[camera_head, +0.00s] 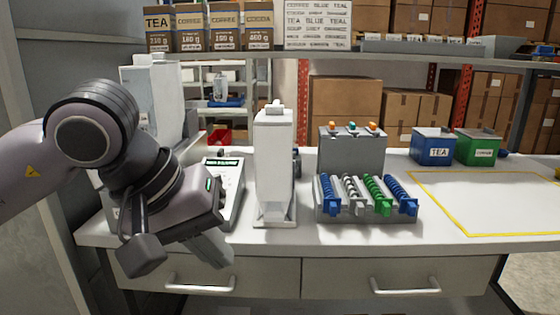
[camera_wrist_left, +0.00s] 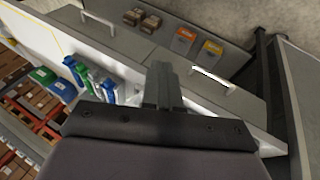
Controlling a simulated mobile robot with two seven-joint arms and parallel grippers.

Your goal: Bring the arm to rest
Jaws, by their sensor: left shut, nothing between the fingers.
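My left arm comes in from the left in the head view. Its gripper (camera_head: 222,254) points down and to the right, in front of the table's front edge and near the left drawer. In the left wrist view the two fingers (camera_wrist_left: 163,86) are together with nothing between them. The gripper touches no object that I can see. My right arm is in neither view.
A white dispenser (camera_head: 274,165) stands right of my arm, on the white table (camera_head: 280,238). Further right are a coil dispenser (camera_head: 352,148), a blue TEA box (camera_head: 433,147), a green box (camera_head: 478,147) and a yellow-outlined area (camera_head: 500,200). Drawers (camera_head: 400,279) sit below.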

